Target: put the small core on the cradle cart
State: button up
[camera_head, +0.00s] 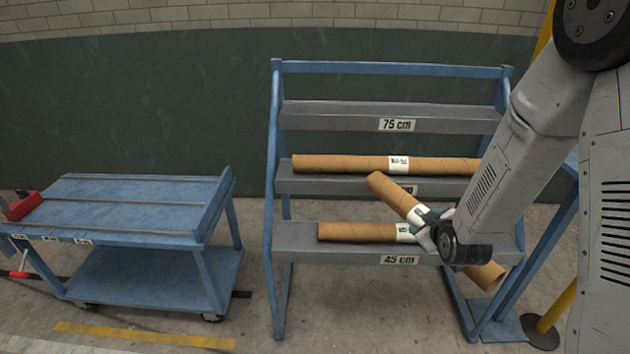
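A brown cardboard core (392,194) with a white label is held at a slant in front of the rack, its upper end to the left and its lower end to the right. My gripper (431,220) is shut around its middle, and hides part of it. Another brown core (355,231) lies on the rack's bottom shelf, marked 45 cm; its right part is hidden by my gripper. The blue cradle cart (125,205) stands at the left, with a ridged top deck and a lower shelf. No core is seen on its top.
The blue rack (273,180) has grey shelves; the top one, marked 75 cm, looks empty. A long core (340,163) lies on the middle shelf. A red object (22,206) sits at the cart's left end. A floor gap separates cart and rack. A yellow post (556,307) stands at right.

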aim_at(122, 217)
jog(key=u, duration=0.5)
jog(key=k, duration=0.65)
jog(key=u, duration=1.2)
jog(key=i, duration=0.8)
jog(key=u, duration=0.95)
jog(key=i, duration=1.25)
jog(key=z, duration=0.5)
jog(key=i, duration=0.85)
jog(key=z, duration=1.15)
jog(key=i, duration=0.45)
jog(key=z, duration=0.4)
